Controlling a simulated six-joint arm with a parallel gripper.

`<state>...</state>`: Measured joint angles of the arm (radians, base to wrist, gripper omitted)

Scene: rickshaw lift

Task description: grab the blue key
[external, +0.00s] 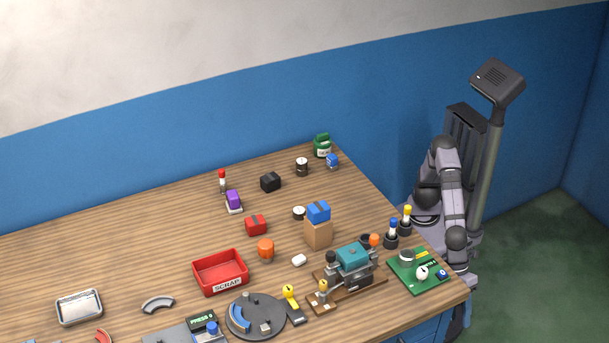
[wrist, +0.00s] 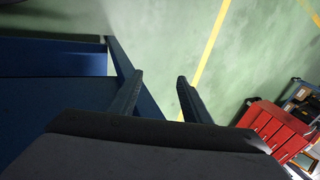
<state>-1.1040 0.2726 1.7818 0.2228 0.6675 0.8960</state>
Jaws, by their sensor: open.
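No object is clearly recognisable as a blue key at this size. A blue-topped upright piece (external: 392,230) stands in a dark base near the table's right edge, beside a similar yellow-topped piece (external: 406,216); I cannot tell whether it is the key. Other blue items are a blue block (external: 318,209) on a cardboard box and a small blue object (external: 332,160) at the back corner. My gripper (wrist: 160,82) is open and empty in the wrist view, facing the green floor. In the external view, my arm is folded beyond the table's right edge, and its fingers cannot be made out.
A green circuit board (external: 405,283) lies at the right corner, near a teal-topped machine (external: 353,258). A red scrap bin (external: 221,285) and a round grey turntable (external: 247,330) stand further left. A red cabinet (wrist: 265,125) is on the floor in the wrist view.

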